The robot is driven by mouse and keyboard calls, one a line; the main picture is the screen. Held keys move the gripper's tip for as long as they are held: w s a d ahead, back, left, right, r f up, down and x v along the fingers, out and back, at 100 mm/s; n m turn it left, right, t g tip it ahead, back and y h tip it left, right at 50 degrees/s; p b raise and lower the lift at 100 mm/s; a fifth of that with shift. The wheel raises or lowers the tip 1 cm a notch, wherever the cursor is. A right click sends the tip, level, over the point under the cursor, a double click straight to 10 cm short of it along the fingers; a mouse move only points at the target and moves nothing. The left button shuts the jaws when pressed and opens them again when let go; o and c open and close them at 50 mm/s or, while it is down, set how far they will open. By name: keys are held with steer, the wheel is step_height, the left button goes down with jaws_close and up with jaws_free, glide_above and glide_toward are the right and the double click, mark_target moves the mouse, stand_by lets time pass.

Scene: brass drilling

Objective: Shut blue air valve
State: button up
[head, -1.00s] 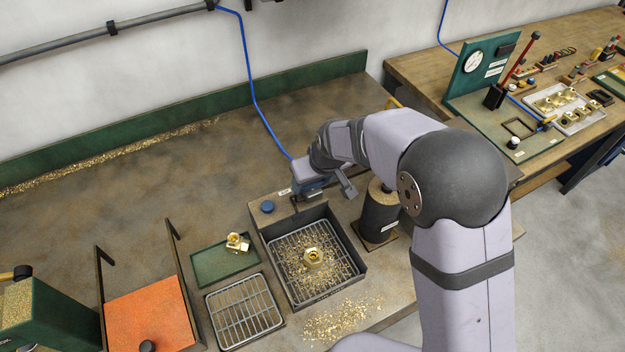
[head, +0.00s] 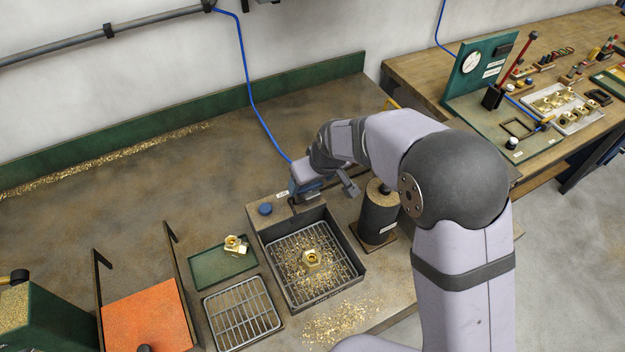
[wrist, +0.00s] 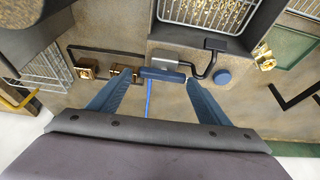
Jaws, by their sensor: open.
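The blue air valve shows in the wrist view as a blue bar-shaped handle (wrist: 163,74), lying crosswise beside a grey block with the blue hose (wrist: 149,98) running from it. My gripper (wrist: 159,78) is open, with one blue finger on each side of the handle. The handle lies between the fingertips in the picture; I cannot tell whether either touches it. In the head view my gripper (head: 325,186) hangs at the back edge of the box with the grate, and hides most of the valve.
A round blue knob (head: 265,209) sits left of my gripper on the box's back ledge. A dark cylinder (head: 378,212) stands close on the right. The grated box (head: 350,268) holds a brass fitting (head: 311,261) and chips.

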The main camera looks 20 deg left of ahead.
steer(key=shift+s+f, duration=0.25)
steer(key=shift+s, duration=0.15)
steer(key=shift+r+p, duration=0.35)
steer(key=shift+r, duration=0.05)
steer(key=p+v, duration=0.3)
steer(key=v, duration=0.4)
steer(key=shift+w+r+p, duration=0.2)
steer(key=shift+r+p, duration=0.15)
steer(key=shift+p, duration=0.05)
steer(key=shift+d, duration=0.1)
